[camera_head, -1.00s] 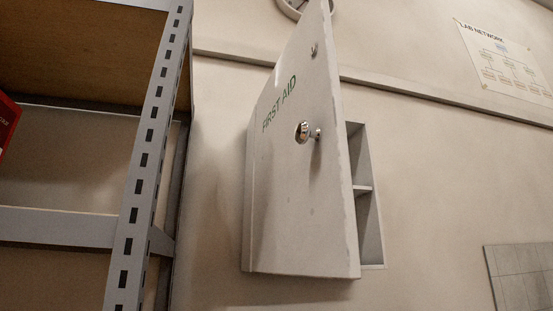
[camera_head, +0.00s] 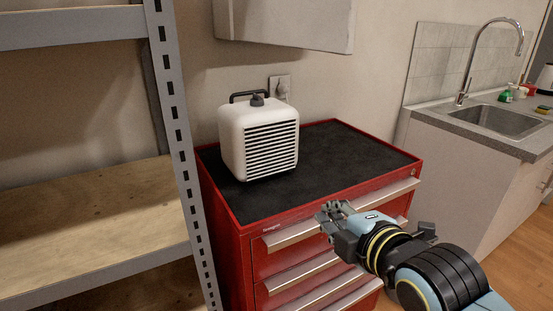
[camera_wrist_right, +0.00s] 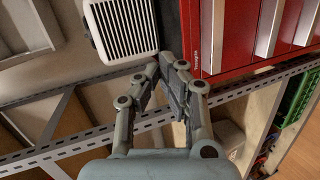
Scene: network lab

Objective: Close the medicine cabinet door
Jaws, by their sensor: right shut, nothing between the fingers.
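Only the lower part of the white medicine cabinet (camera_head: 285,26) shows, at the top edge of the head view. Its door knob and the upper part of the door are out of frame, so how far the door stands open cannot be told from now. My right gripper (camera_head: 328,214) is in front of the red tool chest, below and well apart from the cabinet. It is shut and empty, and its fingertips also show in the right wrist view (camera_wrist_right: 172,66). My left gripper is in neither view.
A white heater (camera_head: 258,138) stands on the black top of the red tool chest (camera_head: 268,259), below the cabinet. A metal shelf rack (camera_head: 180,150) stands at the left. A sink counter (camera_head: 450,112) is at the right. The air above the chest's right half is clear.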

